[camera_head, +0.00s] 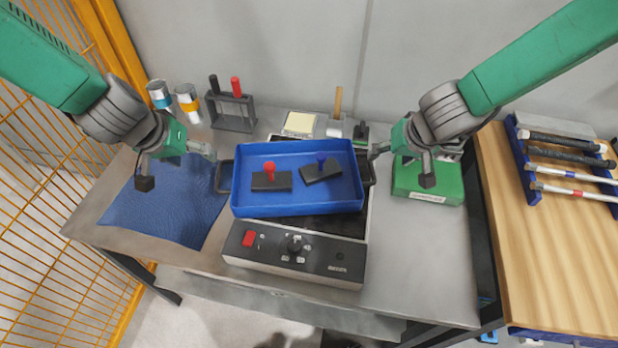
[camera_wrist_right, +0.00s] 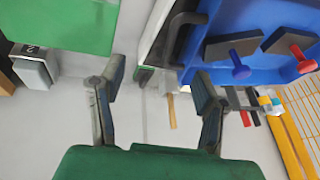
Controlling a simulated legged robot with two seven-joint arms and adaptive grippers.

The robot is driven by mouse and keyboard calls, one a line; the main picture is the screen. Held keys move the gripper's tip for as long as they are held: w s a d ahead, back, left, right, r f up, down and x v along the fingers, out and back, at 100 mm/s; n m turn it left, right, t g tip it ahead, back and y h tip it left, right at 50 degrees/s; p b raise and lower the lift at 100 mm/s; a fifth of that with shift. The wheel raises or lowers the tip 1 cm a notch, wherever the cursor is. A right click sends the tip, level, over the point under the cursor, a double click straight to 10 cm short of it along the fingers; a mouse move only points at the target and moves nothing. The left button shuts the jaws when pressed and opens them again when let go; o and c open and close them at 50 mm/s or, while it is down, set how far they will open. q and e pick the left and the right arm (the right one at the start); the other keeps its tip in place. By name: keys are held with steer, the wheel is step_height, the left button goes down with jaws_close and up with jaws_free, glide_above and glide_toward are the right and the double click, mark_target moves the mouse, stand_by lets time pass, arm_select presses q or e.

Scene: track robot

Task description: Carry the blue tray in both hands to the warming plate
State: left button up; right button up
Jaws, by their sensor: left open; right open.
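The blue tray (camera_head: 298,209) sits on the warming plate (camera_head: 300,259), a box with a dark top and a front panel with a red switch and a knob. Two dark blocks lie in the tray, one with a red knob (camera_head: 270,178), one with a blue knob (camera_head: 321,170). The tray has a dark handle at each end. My left gripper (camera_head: 178,167) is open, left of the left handle (camera_head: 224,176) and apart from it. My right gripper (camera_head: 402,165) is open, right of the right handle. In the right wrist view, its open fingers (camera_wrist_right: 158,100) hold nothing; the tray (camera_wrist_right: 205,50) is beyond them.
A blue cloth (camera_head: 170,205) lies on the left of the grey table. A green box (camera_head: 428,184) stands right, near my right gripper. Cans (camera_head: 187,98), a rack with red and black handles (camera_head: 231,112) and a scale-like box (camera_head: 300,123) stand behind. The front right table is clear.

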steer(key=shift+v, duration=1.8)
arm_select(q)
steer(key=shift+d, duration=0.15)
arm_select(e)
steer(key=shift+d, duration=0.2)
